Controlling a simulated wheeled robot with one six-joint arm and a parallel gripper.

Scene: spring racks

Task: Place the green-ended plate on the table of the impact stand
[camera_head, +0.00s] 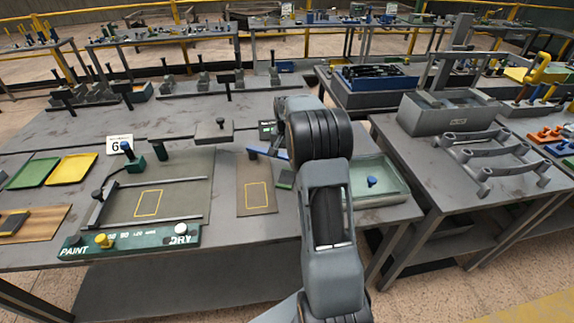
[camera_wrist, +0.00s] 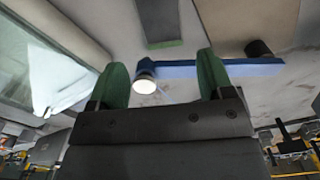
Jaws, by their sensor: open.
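The green-ended plate (camera_head: 286,179) is small and dark grey and lies flat on the bench, just right of a brown panel with a yellow outline. In the wrist view the plate (camera_wrist: 162,22) is at the top, its green edge towards my fingers. My gripper (camera_wrist: 170,78) shows two green fingertips spread apart, with nothing held between them. It is apart from the plate. In the head view the gripper is hidden behind my arm. A blue bar (camera_wrist: 205,70) with a pale round end lies between fingertips and plate. I cannot tell for sure which fixture is the impact stand.
The brown panel (camera_head: 257,198) is left of the plate. A shallow glass-like tray (camera_head: 377,196) with a blue knob is to the right. A green PAINT/DRY strip (camera_head: 130,241) runs along the front edge. Yellow (camera_head: 72,168) and green (camera_head: 32,172) trays lie at far left.

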